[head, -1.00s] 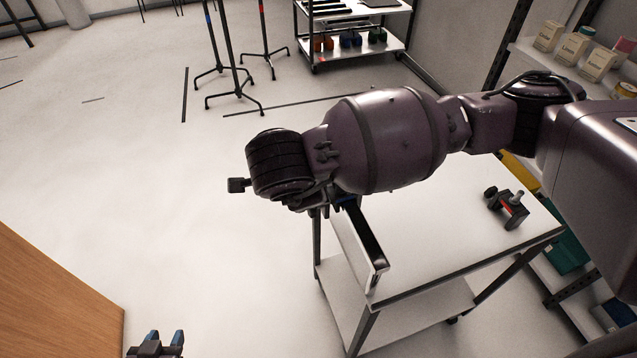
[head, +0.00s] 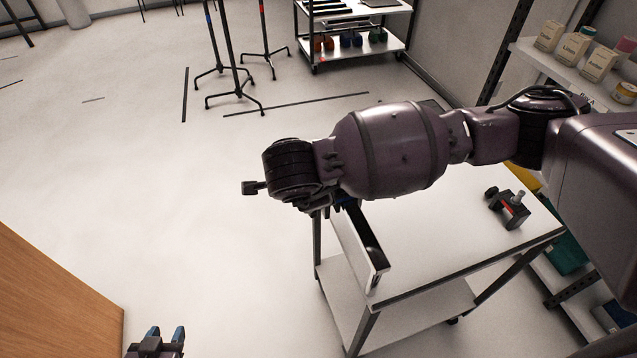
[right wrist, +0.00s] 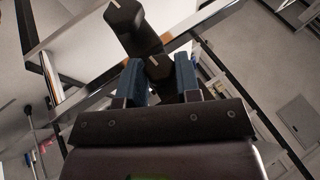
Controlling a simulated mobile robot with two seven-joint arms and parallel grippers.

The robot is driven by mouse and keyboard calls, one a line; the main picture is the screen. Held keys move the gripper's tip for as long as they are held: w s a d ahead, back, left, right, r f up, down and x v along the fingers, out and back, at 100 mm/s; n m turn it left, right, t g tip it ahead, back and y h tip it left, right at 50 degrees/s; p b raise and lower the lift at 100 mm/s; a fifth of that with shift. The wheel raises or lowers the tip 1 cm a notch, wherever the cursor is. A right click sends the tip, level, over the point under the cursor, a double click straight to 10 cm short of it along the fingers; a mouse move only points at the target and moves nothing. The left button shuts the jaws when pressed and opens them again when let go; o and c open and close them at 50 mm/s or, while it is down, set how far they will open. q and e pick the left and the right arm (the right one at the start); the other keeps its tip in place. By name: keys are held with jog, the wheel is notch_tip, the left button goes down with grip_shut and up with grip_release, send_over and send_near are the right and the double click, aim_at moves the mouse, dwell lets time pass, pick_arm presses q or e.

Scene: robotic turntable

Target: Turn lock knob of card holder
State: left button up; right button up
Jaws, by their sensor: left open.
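A small black device (head: 510,210) with knob-like ends and a red part stands on the white cart's right side; I cannot tell whether it is the card holder. In the right wrist view, a dark knob (right wrist: 160,69) with a pale mark sits between the blue fingers of my right gripper (right wrist: 160,75). A second dark knob (right wrist: 123,14) with a white line is above it. Whether the fingers press on the knob is unclear. In the head view my right wrist hides most of that gripper, at the cart's left edge. My left gripper (head: 165,335) is open and empty, low at left.
Shelves with boxes (head: 600,60) stand at right, and a wooden panel (head: 50,300) is at lower left. Stands and another cart (head: 350,55) are at the back. The floor at left is mostly clear.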

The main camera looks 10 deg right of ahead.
jog(key=shift+c, duration=0.6)
jog(key=shift+w+r+g, duration=0.15)
jog(key=shift+w+g, duration=0.05)
jog(key=shift+g, duration=0.8)
jog(key=n+g+h, duration=0.1)
jog(key=g, duration=0.1)
jog(key=shift+w+a+g, duration=0.1)
jog(key=shift+w+g, duration=0.05)
jog(key=shift+g, duration=0.15)
jog(key=shift+g+b, duration=0.55)
jog(key=shift+g, duration=0.35)
jog(key=shift+w, duration=0.1)
jog(key=o, duration=0.9)
jog(key=shift+o, duration=0.2)
